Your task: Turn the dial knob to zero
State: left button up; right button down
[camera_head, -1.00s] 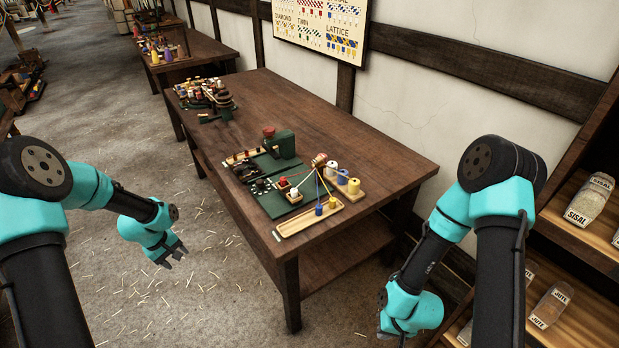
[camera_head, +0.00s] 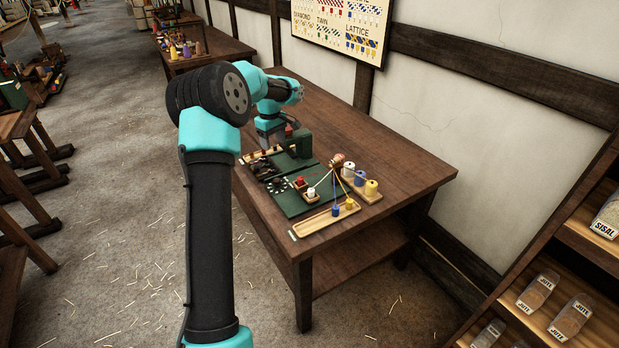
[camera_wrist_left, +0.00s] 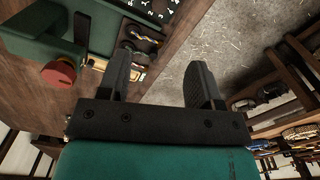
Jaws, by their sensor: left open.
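The dial (camera_head: 277,186) is a small dark round area with white marks on the green panel on the table; its pointer is too small to read. In the left wrist view, part of a dark panel with white numerals (camera_wrist_left: 150,6) shows at the top edge. My left gripper (camera_head: 272,146) is above the far end of the panel, beside the green box, apart from the dial. In the left wrist view my left gripper (camera_wrist_left: 157,68) is open, with nothing between its fingers. My right gripper is out of view.
The green box (camera_head: 300,142) stands behind the dial; its red knob (camera_wrist_left: 58,73) shows in the left wrist view. Spools (camera_head: 371,187), cords and a wooden tray (camera_head: 325,219) lie to the right. The table's right end (camera_head: 410,170) is clear.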

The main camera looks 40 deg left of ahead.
aim_at(277, 180)
pick_arm(q)
jog(key=shift+a+r, duration=0.1)
jog(key=shift+s, duration=0.1)
notch_tip(277, 180, down, 17)
jog(key=shift+f, duration=0.2)
dwell(0.7)
jog(key=shift+c, duration=0.2)
jog(key=c, duration=0.9)
